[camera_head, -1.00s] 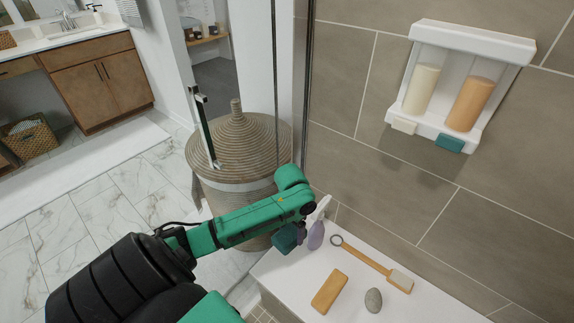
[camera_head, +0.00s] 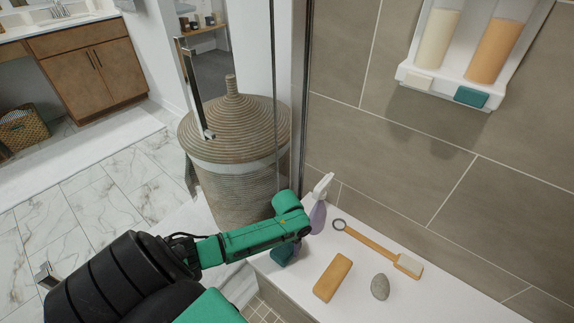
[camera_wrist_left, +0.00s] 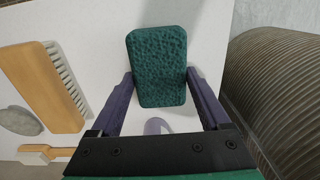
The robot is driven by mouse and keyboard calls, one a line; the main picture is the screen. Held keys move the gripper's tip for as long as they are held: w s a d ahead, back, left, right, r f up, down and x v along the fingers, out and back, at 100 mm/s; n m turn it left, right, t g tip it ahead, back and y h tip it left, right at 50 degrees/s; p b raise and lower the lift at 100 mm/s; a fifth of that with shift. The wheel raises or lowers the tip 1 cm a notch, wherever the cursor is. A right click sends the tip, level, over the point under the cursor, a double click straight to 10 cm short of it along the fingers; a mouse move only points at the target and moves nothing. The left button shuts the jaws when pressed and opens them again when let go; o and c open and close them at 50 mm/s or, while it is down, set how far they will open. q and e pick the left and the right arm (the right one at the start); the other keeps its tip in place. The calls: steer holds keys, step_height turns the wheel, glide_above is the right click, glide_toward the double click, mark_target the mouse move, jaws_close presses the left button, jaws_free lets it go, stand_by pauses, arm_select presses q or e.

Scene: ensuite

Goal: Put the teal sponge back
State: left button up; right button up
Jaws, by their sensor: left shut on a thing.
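The teal sponge (camera_wrist_left: 158,65) sits between the two fingers of my left gripper (camera_wrist_left: 160,92) in the left wrist view, a rounded block with a bumpy face. The fingers are shut on its sides. In the head view the sponge (camera_head: 283,252) hangs under the green wrist, at the front left end of the white bench (camera_head: 440,290). I cannot tell whether it touches the bench. The left gripper's fingers are mostly hidden by the wrist there. My right gripper is not in view.
A purple spray bottle (camera_head: 318,213) stands just behind the wrist. A wooden brush (camera_head: 332,277), grey stone (camera_head: 380,287) and long-handled brush (camera_head: 378,247) lie to the right. A lidded basket (camera_head: 235,150) stands at left. A dispenser with teal lever (camera_head: 471,97) hangs on the wall.

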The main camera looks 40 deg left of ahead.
mark_target(287, 246)
arm_select(q)
steer(key=shift+f, duration=0.35)
steer(key=shift+f, duration=0.1)
steer(key=o, duration=1)
steer(key=shift+o, duration=0.2)
step_height(287, 246, up, 12)
steer(key=p, duration=0.3)
steer(key=shift+p, duration=0.3)
